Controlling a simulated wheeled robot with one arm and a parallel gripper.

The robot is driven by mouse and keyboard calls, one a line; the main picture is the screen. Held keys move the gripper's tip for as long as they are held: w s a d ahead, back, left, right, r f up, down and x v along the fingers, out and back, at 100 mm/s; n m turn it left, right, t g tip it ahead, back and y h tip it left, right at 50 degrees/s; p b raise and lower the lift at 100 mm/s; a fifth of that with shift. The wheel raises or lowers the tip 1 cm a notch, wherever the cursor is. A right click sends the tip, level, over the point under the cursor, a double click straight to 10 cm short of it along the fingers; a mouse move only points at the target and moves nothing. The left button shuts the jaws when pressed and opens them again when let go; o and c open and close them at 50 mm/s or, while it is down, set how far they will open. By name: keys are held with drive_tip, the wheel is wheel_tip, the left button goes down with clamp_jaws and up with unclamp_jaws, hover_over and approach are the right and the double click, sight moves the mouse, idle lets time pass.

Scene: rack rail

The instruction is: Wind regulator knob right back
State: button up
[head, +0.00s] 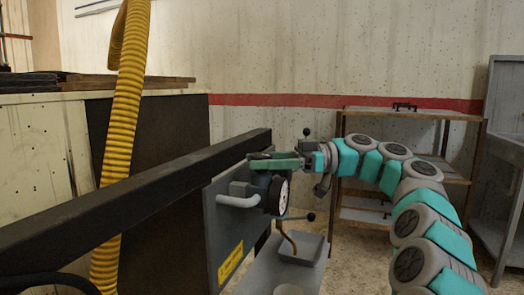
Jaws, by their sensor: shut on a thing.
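The regulator is on the grey panel (226,205) at the middle. Its dark body (262,182) carries a round gauge with a white face (283,196), and a grey curved pipe (238,200) runs to its left. My gripper (262,160) reaches in from the right at the top of the regulator, its green fingers level. It is shut on the regulator knob, which is mostly hidden behind the fingers. I cannot make out the knob's turn position.
A long black rail (120,210) runs along the panel's top. A yellow corrugated hose (123,110) hangs at left. A grey tray (300,248) is below. A shelf rack (410,115) stands behind my arm.

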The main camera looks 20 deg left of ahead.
drive_tip(key=shift+r, duration=0.15)
idle(0.4)
drive_tip(key=o, duration=1.4)
drive_tip(key=shift+c, duration=0.2)
